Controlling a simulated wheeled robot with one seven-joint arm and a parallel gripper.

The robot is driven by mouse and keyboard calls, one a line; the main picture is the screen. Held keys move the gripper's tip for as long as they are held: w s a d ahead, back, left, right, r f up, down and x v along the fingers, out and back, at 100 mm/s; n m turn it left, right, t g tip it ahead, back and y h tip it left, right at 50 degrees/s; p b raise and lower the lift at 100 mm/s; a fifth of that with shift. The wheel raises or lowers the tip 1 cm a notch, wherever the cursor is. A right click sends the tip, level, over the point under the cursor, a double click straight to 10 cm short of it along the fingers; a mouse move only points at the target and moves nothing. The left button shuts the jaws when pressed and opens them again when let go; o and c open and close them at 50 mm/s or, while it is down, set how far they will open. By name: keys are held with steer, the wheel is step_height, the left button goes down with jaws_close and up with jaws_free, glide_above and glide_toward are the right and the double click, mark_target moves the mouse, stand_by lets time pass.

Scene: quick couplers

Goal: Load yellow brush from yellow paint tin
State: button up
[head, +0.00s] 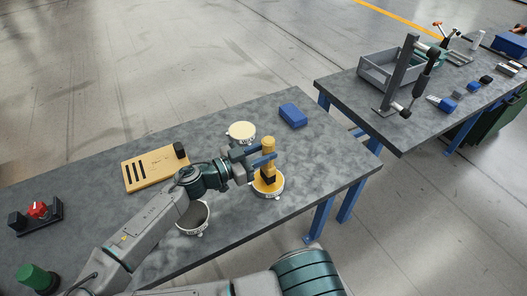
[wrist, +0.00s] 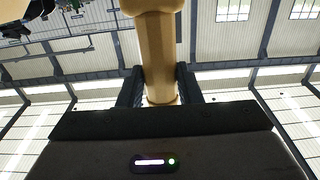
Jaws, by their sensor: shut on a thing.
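The yellow brush (head: 268,157) stands upright, handle up, with its dark lower end at the yellow paint tin (head: 268,190). The tin is low and round with a pale label, on the near part of the table. My gripper (head: 263,160) is shut on the brush handle from the left. In the wrist view the brush handle (wrist: 158,50) runs between the two dark fingers (wrist: 158,88). How deep the bristles sit in the tin is hidden.
A cream-topped tin (head: 242,131) stands behind, and a dark-filled tin (head: 194,218) stands beneath my arm. A wooden slotted rack (head: 153,170), a blue block (head: 293,115), a red-knobbed switch (head: 37,210) and a green object (head: 37,278) are on the table. The table's right end is clear.

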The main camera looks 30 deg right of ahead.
steer(key=shift+f+b, duration=0.45)
steer(key=shift+f, duration=0.1)
stand_by(1.0)
step_height(320, 180, up, 7)
steer(key=p, duration=0.4)
steer(key=shift+p, duration=0.3)
steer(key=shift+w, duration=0.1)
stand_by(0.7)
